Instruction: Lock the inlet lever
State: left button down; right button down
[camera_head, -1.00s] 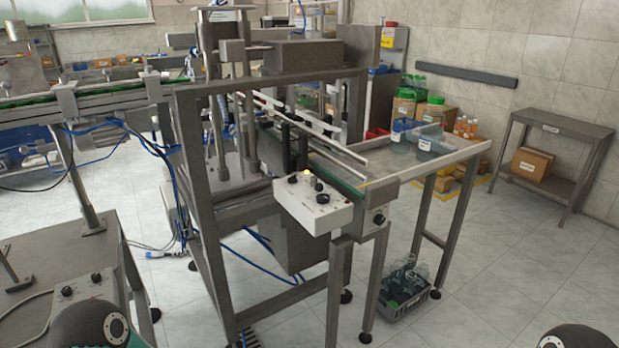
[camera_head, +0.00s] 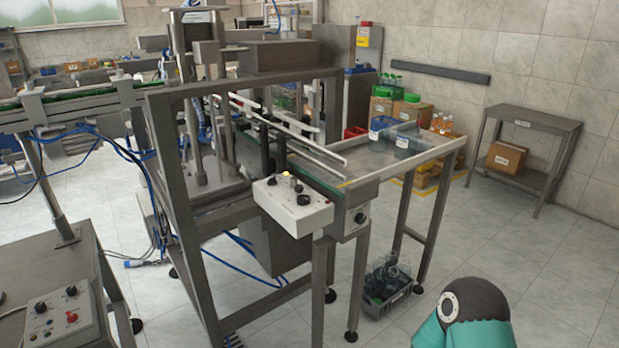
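I cannot make out the inlet lever for certain in this view. The capping machine frame (camera_head: 180,215) stands in the middle, with a conveyor (camera_head: 318,178) running through it. A white control box (camera_head: 291,210) with black knobs and a small lit yellow lamp is mounted at its front. A grey control panel (camera_head: 58,322) with black knobs and a red knob is on a bench at the lower left. Neither gripper is in view. Only a rounded grey and teal link of my arm shows at the bottom right.
A metal shelf with a carton (camera_head: 506,157) stands at the right wall. The floor between is clear.

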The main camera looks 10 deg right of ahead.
aim_at(299, 188)
jog(key=u, duration=0.1)
jog(key=i, duration=1)
jog(key=z, duration=0.1)
